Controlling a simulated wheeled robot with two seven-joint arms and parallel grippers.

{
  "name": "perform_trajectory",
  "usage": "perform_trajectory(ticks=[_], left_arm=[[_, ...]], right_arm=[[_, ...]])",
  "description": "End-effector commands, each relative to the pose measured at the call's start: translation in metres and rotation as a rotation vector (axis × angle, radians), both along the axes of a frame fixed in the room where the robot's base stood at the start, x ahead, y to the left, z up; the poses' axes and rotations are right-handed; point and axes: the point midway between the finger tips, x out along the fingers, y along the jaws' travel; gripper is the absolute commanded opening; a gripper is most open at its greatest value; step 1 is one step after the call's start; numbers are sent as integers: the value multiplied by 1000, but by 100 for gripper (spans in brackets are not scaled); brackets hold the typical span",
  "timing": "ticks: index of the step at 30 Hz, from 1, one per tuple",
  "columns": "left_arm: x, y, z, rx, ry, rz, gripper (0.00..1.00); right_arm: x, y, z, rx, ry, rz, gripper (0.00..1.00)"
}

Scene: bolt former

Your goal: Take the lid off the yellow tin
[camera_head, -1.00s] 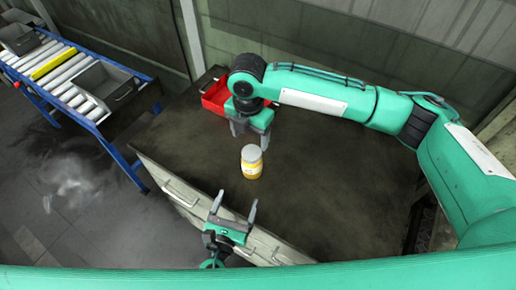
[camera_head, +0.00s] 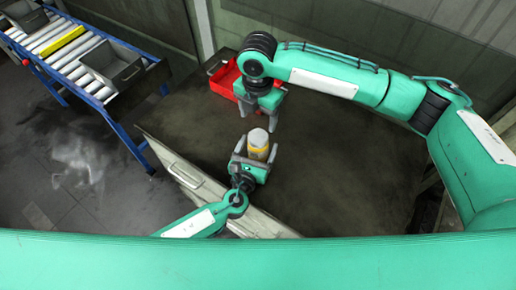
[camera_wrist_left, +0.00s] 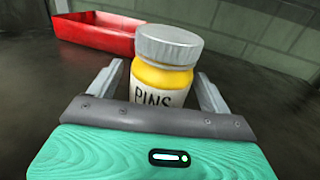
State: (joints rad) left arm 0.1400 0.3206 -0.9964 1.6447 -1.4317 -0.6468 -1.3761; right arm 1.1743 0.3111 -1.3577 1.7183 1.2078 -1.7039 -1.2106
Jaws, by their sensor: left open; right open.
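The yellow tin (camera_head: 257,154) stands upright on the dark table, with its grey lid (camera_head: 258,138) on top. In the left wrist view the tin (camera_wrist_left: 162,80) shows a white label reading "PINS", and the ridged lid (camera_wrist_left: 168,44) sits on it. My left gripper (camera_head: 257,147) is open, with one finger on each side of the tin's body; whether they touch it I cannot tell. My right gripper (camera_head: 258,120) is open and empty, hanging above and behind the tin, pointing down.
A red tray (camera_head: 222,80) lies at the back of the table, partly behind my right arm; it also shows in the left wrist view (camera_wrist_left: 95,35). A roller conveyor (camera_head: 62,50) with grey bins stands at the far left. The table's right part is clear.

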Motion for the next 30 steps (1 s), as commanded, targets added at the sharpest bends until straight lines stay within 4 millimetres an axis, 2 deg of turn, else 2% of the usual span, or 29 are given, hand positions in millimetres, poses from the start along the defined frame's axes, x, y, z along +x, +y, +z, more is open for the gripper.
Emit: perform_trajectory(ticks=[4, 12, 24, 30], left_arm=[[7, -2, 0, -1, 0, 0, 82], [7, -2, 0, -1, 0, 0, 80], [7, -2, 0, 0, 1, 1, 1], [7, -2, 0, 0, 1, 1, 0]], right_arm=[[0, 0, 0, 0, 0, 0, 70], [0, 0, 0, 0, 0, 0, 70], [0, 0, 0, 0, 0, -3, 70], [0, 0, 0, 0, 0, -111, 70]])
